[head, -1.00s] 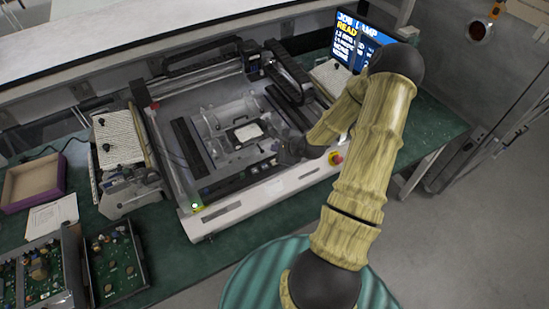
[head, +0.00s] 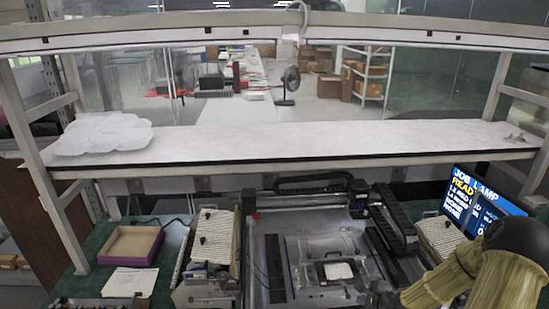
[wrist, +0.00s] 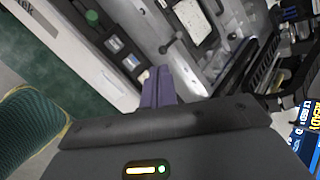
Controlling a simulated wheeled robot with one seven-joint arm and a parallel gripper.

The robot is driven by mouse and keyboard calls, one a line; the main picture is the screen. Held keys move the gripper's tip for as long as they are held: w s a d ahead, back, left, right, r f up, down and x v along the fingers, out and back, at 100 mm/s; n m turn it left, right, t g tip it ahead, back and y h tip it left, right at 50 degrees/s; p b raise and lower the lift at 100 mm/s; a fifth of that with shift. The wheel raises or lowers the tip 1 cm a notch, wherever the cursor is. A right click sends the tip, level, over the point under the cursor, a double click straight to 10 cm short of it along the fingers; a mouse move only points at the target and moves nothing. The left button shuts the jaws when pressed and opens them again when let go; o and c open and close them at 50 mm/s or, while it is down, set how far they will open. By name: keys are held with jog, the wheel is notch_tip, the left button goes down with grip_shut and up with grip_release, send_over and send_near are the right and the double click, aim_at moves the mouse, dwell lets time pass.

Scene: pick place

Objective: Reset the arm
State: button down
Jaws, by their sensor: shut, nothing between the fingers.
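My arm (head: 475,275) shows at the lower right of the head view, with wood-patterned links and dark joints. My gripper (wrist: 157,88) is in the middle of the wrist view, its dark purplish fingers shut together with nothing between them. The fingers are over the front part of the bench machine (wrist: 125,60), near its fixture with a white plate (wrist: 193,18). In the head view the machine (head: 262,222) stands on the bench, and the gripper end is low by the fixture's right side, partly cut off by the bottom edge.
A monitor (head: 485,203) stands right of the machine, close to my arm. A purple-edged open box (head: 131,246) and a white paper (head: 130,282) lie left on the green bench. A long white shelf (head: 300,137) spans above the bench, with white padded packets (head: 103,134) on it.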

jog(key=s+a+r+n+g+h+b, duration=0.1)
jog(key=s+a+r+n+g+b, duration=0.1)
jog(key=s+a+r+n, duration=0.4)
jog(key=s+a+r+n+g+h+b, duration=0.1)
jog(key=s+a+r+n+g+b, duration=0.2)
jog(key=s+a+r+n, duration=0.3)
jog(key=s+a+n+b, duration=0.1)
jog(key=s+n, duration=0.4)
jog(key=n, duration=0.5)
jog(key=shift+a+r, duration=0.2)
jog(key=shift+a, duration=0.5)
